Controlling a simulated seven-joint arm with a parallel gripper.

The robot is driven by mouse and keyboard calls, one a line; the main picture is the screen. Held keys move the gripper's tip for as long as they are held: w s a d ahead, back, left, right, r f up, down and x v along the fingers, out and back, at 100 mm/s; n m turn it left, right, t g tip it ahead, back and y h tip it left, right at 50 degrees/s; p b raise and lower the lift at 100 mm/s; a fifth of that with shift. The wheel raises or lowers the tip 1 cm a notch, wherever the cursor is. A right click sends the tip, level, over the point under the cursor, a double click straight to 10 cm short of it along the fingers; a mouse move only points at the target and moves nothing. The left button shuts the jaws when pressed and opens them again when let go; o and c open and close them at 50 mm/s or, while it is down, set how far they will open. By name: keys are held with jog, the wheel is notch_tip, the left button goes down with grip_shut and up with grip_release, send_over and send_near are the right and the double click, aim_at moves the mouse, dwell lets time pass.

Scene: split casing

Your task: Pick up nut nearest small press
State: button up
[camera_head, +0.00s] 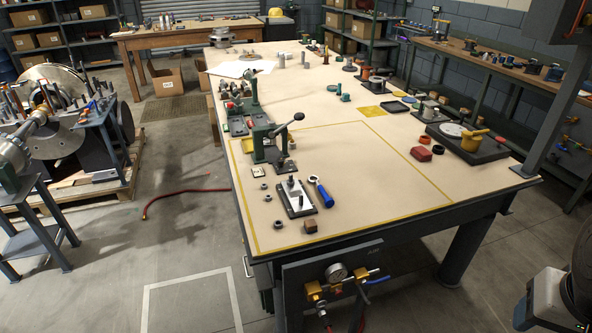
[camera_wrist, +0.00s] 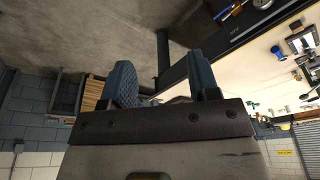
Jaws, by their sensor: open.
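A small green press (camera_head: 262,150) with a black-knobbed lever stands on the workbench, left of its middle. Several small dark nuts lie in front of it. The nut nearest the press (camera_head: 264,186) lies close to its base. A second nut (camera_head: 267,198) lies just in front of that one, and a larger nut (camera_head: 277,224) lies nearer the front edge. My gripper (camera_wrist: 163,88) shows in the wrist view, its two blue fingers apart and nothing seen between them. It is away from the nuts, with floor and the bench edge beyond it. The head view does not show its fingers.
Right of the nuts are a dark plate with a pale block (camera_head: 297,198), a blue-handled tool (camera_head: 320,192) and a brown cube (camera_head: 311,226). The bench centre (camera_head: 370,180) is clear.

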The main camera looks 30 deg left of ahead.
jog(key=w+a+r+n, duration=0.1)
jog(key=w+a+n, duration=0.2)
jog(key=w+a, duration=0.45)
jog(key=w+a+r+n+g, duration=0.15)
jog(key=w+a, duration=0.35)
jog(key=w, duration=0.6)
jog(key=w+a+r+n+t, duration=0.1)
jog(key=w+a+r+n, duration=0.1)
jog(key=w+a+n, duration=0.5)
jog(key=w+a+f, duration=0.3)
jog(key=w+a, duration=0.6)
jog(key=w+a+f+n, duration=0.3)
jog(key=a+f, duration=0.5)
jog(key=a, duration=0.6)
jog(key=w+a+f+n+g, duration=0.1)
jog(key=w+a+f+n, duration=0.1)
jog(key=a+f, duration=0.6)
jog(key=w+a+f+n+g, duration=0.1)
jog(key=w+a+f+n, duration=0.2)
jog(key=a, duration=1.9)
jog(key=shift+w+f+n, duration=0.2)
jog(key=shift+f+n, duration=0.2)
jog(key=shift+f, duration=1)
jog(key=shift+w+f+n, duration=0.15)
jog(key=shift+f+n, duration=0.2)
jog(key=shift+f, duration=1)
jog(key=shift+a+f, duration=0.2)
jog(key=shift+a, duration=0.15)
jog(key=shift+s+f, duration=0.1)
